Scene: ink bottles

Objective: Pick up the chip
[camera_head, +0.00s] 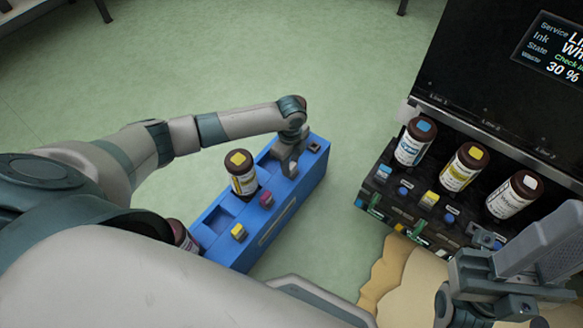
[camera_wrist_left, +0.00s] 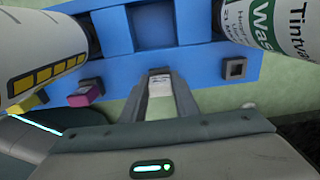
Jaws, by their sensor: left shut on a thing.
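My left gripper (camera_head: 289,165) reaches down at the front side of the blue rack (camera_head: 278,226), right of the magenta chip (camera_head: 266,199). In the left wrist view its fingers (camera_wrist_left: 165,92) are shut on a small pale chip (camera_wrist_left: 160,84), seen between them close against the rack. Whether the chip is clear of its slot I cannot tell. The magenta chip (camera_wrist_left: 86,93) and a yellow chip (camera_head: 239,232) sit in the rack to the left. My right gripper (camera_head: 487,292) is at the lower right, away from the rack; its jaw opening is unclear.
A yellow-capped bottle (camera_head: 243,173) stands in the rack, with a dark-capped bottle (camera_head: 182,236) at its left end. A green-labelled bottle (camera_wrist_left: 272,30) is close right of the left gripper. The black printer (camera_head: 480,90) holds several bottles and chips. Green floor lies between.

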